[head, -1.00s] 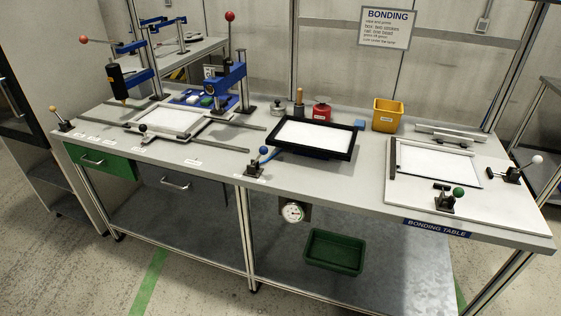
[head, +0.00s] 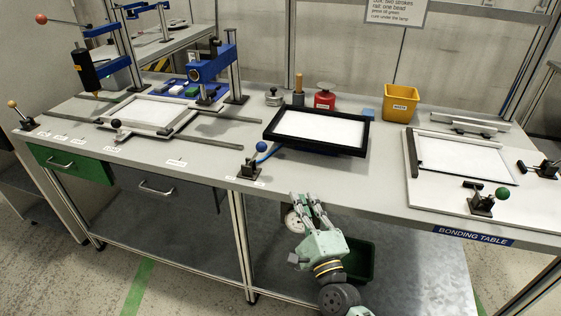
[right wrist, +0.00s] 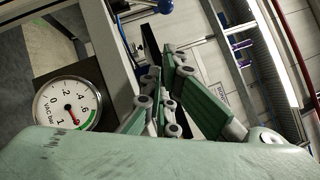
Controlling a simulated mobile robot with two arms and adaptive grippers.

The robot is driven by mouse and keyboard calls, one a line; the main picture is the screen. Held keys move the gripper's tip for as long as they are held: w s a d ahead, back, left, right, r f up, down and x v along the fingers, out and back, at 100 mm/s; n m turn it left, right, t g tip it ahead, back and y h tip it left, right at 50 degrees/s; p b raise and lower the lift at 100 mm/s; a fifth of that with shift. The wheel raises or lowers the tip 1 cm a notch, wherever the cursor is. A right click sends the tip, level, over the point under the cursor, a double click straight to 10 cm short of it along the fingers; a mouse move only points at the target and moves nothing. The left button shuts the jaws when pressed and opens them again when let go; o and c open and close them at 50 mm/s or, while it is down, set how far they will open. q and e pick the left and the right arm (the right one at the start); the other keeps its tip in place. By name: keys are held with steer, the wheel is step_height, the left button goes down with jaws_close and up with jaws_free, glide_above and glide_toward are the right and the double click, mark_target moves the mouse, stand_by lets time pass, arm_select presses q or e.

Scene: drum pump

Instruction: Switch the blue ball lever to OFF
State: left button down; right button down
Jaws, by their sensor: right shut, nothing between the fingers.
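The blue ball lever (head: 262,146) stands on a dark base (head: 251,169) at the front edge of the bonding table, left of the black-framed tray. Its arm leans up and to the right, with the ball at its end. Small white labels lie by its base, too small to read. The blue ball also shows at the top of the right wrist view (right wrist: 165,6). My right gripper (head: 304,198) is shut and empty, in front of the table edge, below and right of the ball and apart from it. My left gripper is not in view.
The black-framed tray (head: 316,150) is close behind the gripper. A vacuum gauge (right wrist: 68,107) hangs under the table edge, partly hidden by the gripper in the head view. A green bin (head: 358,262) sits on the lower shelf.

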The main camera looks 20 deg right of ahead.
mark_target(256, 154)
steer(key=x, duration=0.9)
steer(key=shift+w, duration=0.15)
steer(key=w, duration=0.1)
steer(key=a+r, duration=0.1)
steer(key=w+p, duration=0.1)
steer(key=shift+w+a+r, duration=0.3)
steer(key=shift+w+a, duration=0.05)
steer(key=shift+a, duration=0.05)
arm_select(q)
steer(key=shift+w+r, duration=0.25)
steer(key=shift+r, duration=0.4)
arm_select(e)
steer(key=shift+w+a+r, duration=0.1)
steer(key=shift+w+a, duration=0.25)
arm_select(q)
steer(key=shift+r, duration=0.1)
arm_select(e)
steer(key=shift+r, duration=0.1)
